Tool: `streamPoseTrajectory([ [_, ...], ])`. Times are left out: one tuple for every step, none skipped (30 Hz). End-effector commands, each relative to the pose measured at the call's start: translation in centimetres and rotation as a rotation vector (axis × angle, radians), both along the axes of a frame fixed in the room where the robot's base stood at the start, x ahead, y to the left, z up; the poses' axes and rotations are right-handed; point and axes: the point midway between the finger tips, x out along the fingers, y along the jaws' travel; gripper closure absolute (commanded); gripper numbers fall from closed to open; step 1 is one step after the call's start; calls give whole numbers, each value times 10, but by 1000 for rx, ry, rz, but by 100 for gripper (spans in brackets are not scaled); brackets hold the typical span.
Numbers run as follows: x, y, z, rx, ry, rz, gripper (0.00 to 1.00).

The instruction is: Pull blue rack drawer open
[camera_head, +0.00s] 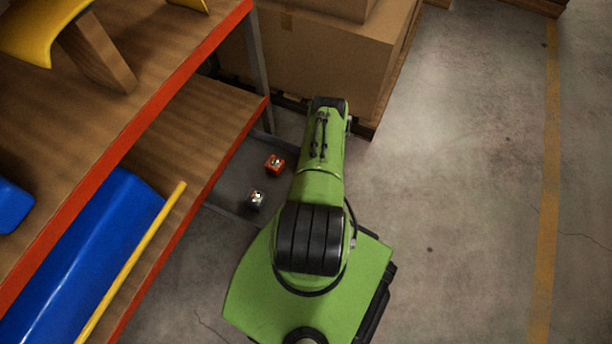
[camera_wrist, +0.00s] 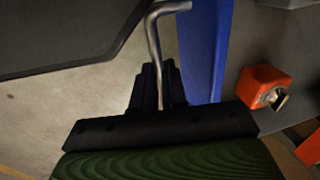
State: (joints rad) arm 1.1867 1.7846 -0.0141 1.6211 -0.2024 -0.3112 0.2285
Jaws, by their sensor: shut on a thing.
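The drawer shows in the wrist view as a narrow blue front (camera_wrist: 207,50) with a grey interior to its right. A bent metal handle (camera_wrist: 154,40) stands out to the left of the blue front. My gripper (camera_wrist: 153,85) is shut on the handle, its black fingers around the lower part of the rod. In the head view, a grey drawer floor (camera_head: 232,183) lies out past the lower shelf, so the drawer stands at least partly open. My arm hides its front, the handle and my gripper there.
A small red-orange item (camera_head: 274,163) and a small dark-and-white item (camera_head: 257,198) are in the drawer. The rack's wooden lower shelf (camera_head: 200,115) is at left. A cardboard box (camera_head: 320,55) stands behind my arm. The concrete floor (camera_head: 460,170) at right is clear.

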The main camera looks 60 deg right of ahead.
Motion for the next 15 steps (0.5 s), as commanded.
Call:
streamPoseTrajectory([
  [0, 0, 0, -1, 0, 1, 100],
  [0, -1, 0, -1, 0, 1, 100],
  [0, -1, 0, -1, -1, 1, 100],
  [0, -1, 0, -1, 0, 1, 100],
  [0, -1, 0, -1, -1, 1, 100],
  [0, -1, 0, -1, -1, 1, 100],
  [0, -1, 0, -1, -1, 1, 100],
  [0, -1, 0, -1, -1, 1, 100],
  [0, -1, 0, -1, -1, 1, 100],
  [0, -1, 0, -1, -1, 1, 100],
  [0, -1, 0, -1, -1, 1, 100],
  [0, -1, 0, -1, -1, 1, 100],
  [0, -1, 0, -1, -1, 1, 100],
  [0, -1, 0, -1, -1, 1, 100],
  [0, -1, 0, -1, -1, 1, 82],
])
